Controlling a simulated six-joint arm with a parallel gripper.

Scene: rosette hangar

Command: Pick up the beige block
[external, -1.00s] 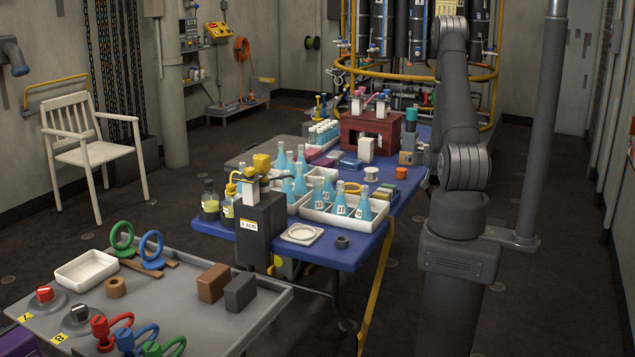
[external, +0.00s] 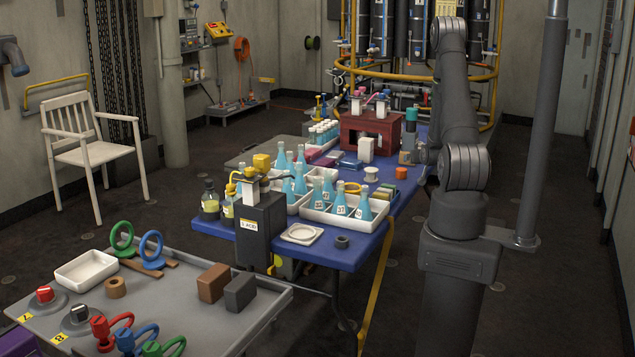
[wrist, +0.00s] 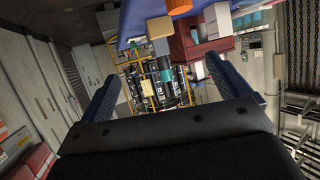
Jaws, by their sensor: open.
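In the external view my gripper (external: 418,163) is small and partly hidden by my arm, at the table's right edge, to the right of the block.
Blue flasks (external: 340,203) fill a white tray to the left.

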